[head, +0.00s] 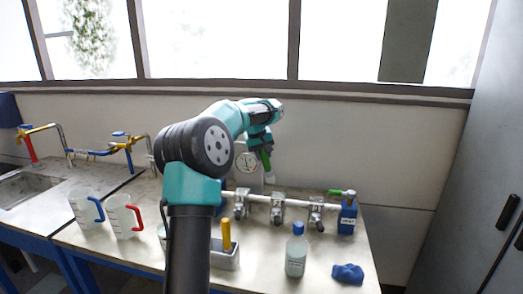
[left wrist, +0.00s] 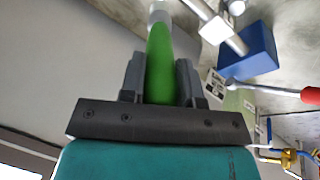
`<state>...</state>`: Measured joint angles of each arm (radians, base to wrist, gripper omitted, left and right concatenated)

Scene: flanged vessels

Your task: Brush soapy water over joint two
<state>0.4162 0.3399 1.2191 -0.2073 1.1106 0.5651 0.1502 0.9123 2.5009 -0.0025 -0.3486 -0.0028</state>
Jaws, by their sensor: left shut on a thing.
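My left gripper (head: 262,148) is shut on the green handle of a brush (head: 266,163), which points down with its pale end lowest. The left wrist view shows the green handle (left wrist: 160,70) between the two fingers. The brush hangs above a pale horizontal pipe with three metal flanged joints: a left one (head: 242,203), a middle one (head: 277,208) and a right one (head: 316,210). The brush end appears apart from the pipe, above the stretch between the left and middle joints. No label shows which is joint two. My right gripper is not in view.
A round gauge (head: 247,162) stands behind the pipe. Jugs with blue (head: 84,208) and red (head: 121,217) handles stand left. My arm hides part of the bench.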

